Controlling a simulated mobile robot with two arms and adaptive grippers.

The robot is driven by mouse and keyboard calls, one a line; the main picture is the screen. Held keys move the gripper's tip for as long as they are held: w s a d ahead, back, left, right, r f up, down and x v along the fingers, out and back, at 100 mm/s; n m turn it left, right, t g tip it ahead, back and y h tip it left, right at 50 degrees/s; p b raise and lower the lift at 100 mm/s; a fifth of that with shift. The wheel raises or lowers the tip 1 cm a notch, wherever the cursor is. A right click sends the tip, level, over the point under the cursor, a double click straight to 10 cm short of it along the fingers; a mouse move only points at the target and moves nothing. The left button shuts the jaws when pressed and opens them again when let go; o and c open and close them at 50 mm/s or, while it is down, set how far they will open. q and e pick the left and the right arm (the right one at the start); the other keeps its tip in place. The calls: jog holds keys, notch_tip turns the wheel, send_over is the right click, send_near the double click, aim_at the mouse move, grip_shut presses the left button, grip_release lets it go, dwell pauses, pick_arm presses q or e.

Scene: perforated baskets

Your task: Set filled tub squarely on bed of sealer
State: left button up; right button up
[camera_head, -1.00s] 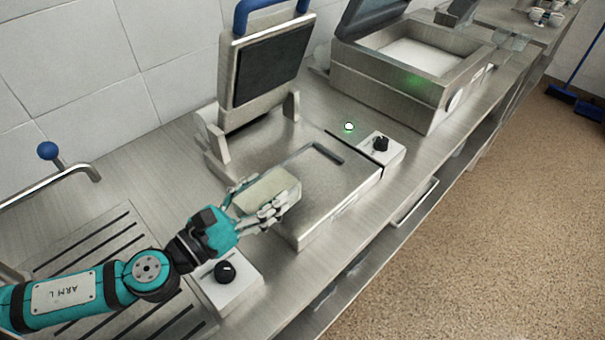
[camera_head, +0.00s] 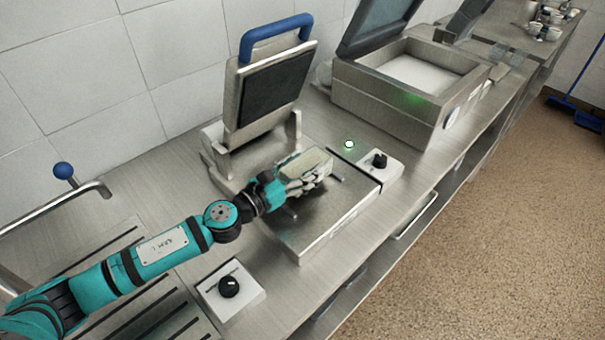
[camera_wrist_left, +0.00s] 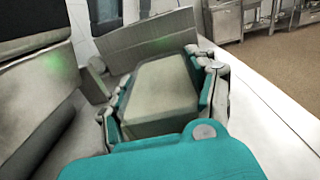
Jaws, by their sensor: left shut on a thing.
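The filled tub (camera_head: 304,160) is a pale beige box with a flat top. My left gripper (camera_head: 306,178) is shut on it, over the back part of the sealer bed (camera_head: 335,215). In the left wrist view the tub (camera_wrist_left: 160,88) lies between the fingers on both sides. The sealer's lid (camera_head: 272,88) stands raised behind the bed, with a blue handle (camera_head: 275,38) on top. Whether the tub touches the bed, I cannot tell. Its underside is hidden, and its contents cannot be made out. My right gripper is not in view.
A green light (camera_head: 349,145) and a black knob (camera_head: 379,160) are right of the bed. Another knob box (camera_head: 230,289) stands in front left. An open steel chamber machine (camera_head: 400,95) stands at the back right. A bent rail with a blue ball (camera_head: 64,171) is at the left.

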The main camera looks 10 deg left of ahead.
pick_arm(q)
notch_tip(320, 180, down, 2)
jog(key=shift+s, duration=0.1)
jog(key=shift+f+b, duration=0.25)
jog(key=shift+b, duration=0.1)
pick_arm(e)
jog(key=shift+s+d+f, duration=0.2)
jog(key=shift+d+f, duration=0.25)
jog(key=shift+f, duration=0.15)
pick_arm(q)
jog(key=shift+f, duration=0.1)
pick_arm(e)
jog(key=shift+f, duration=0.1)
pick_arm(q)
jog(key=o, duration=1.5)
